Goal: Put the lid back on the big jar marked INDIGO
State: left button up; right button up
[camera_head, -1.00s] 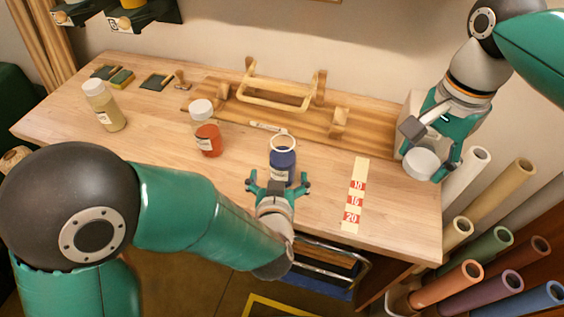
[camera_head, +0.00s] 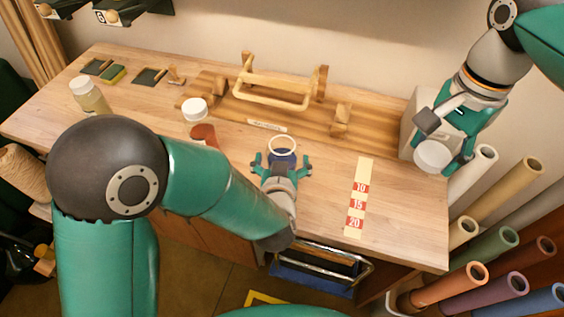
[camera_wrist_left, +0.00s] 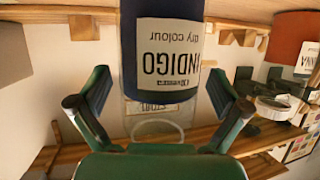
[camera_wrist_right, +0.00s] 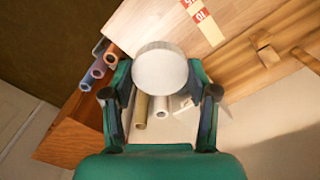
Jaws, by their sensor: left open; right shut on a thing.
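The INDIGO jar (camera_head: 283,145) stands open on the table, with a pale rim and dark blue content. Its label, upside down, fills the middle of the left wrist view (camera_wrist_left: 168,60). My left gripper (camera_head: 281,166) is open, with its fingers on either side of the jar's near side; contact cannot be told. My right gripper (camera_head: 448,165) is shut on a round white lid (camera_head: 433,155), held above the table's right end. The lid also shows between the fingers in the right wrist view (camera_wrist_right: 160,70).
Another white-lidded jar with red content (camera_head: 195,110) and a pale yellow one (camera_head: 90,97) stand to the left. A wooden rack (camera_head: 275,92) is behind the INDIGO jar. A numbered strip (camera_head: 358,195) lies to its right. Paper rolls (camera_head: 510,190) stand off the right edge.

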pick_arm(q)
jog(key=shift+w+d+f, duration=0.1)
jog(key=shift+w+d, duration=0.1)
pick_arm(e)
jog(key=shift+d, duration=0.2)
pick_arm(q)
jog(key=shift+s, duration=0.15)
pick_arm(e)
jog(key=shift+s, duration=0.15)
pick_arm(q)
jog(key=shift+s+a+r, duration=0.15)
jog(key=shift+s+r, duration=0.05)
pick_arm(e)
jog(key=shift+s+a+r, duration=0.1)
jog(key=shift+s+a, duration=0.05)
pick_arm(q)
jog(key=shift+w+f, duration=0.1)
jog(key=shift+w, duration=0.1)
jog(key=c, duration=0.4)
pick_arm(e)
jog(key=shift+w, duration=0.3)
pick_arm(q)
jog(key=c, duration=0.8)
pick_arm(e)
jog(key=shift+s, duration=0.15)
pick_arm(q)
jog(key=c, duration=0.5)
jog(key=shift+o, duration=0.2)
